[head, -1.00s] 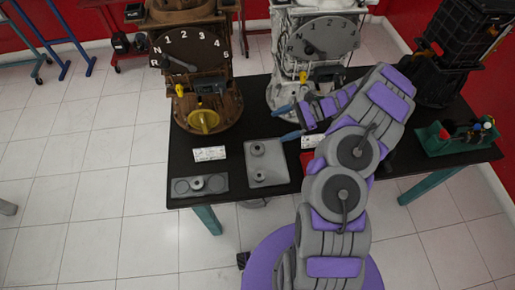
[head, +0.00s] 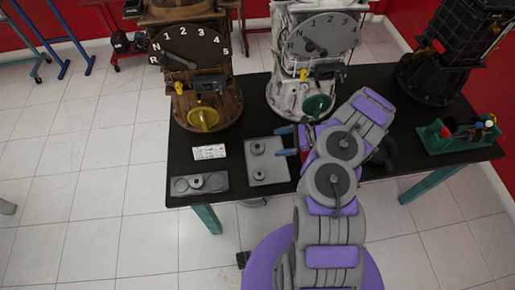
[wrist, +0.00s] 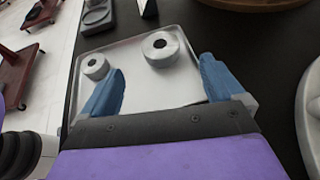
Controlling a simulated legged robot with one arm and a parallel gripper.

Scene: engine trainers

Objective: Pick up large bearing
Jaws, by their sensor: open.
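The large bearing (wrist: 162,56), a thick grey ring, lies flat on a square light-grey tray (wrist: 135,93). In the head view the larger bearing (head: 257,149) is the one farther back on the tray (head: 279,177). A smaller grey ring (wrist: 95,70) lies left of it in the wrist view. My gripper (wrist: 161,68) is open, its blue fingers wide apart and empty. In the wrist view the large bearing shows just beyond the fingertips, between their lines. In the head view my gripper (head: 286,141) is at the tray's right edge.
A grey plate with round recesses (head: 215,188) and a white card (head: 209,152) lie left of the tray on the black table (head: 240,122). Brown (head: 222,100) and white (head: 290,98) engine trainers stand behind. A green holder (head: 455,147) sits at the right.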

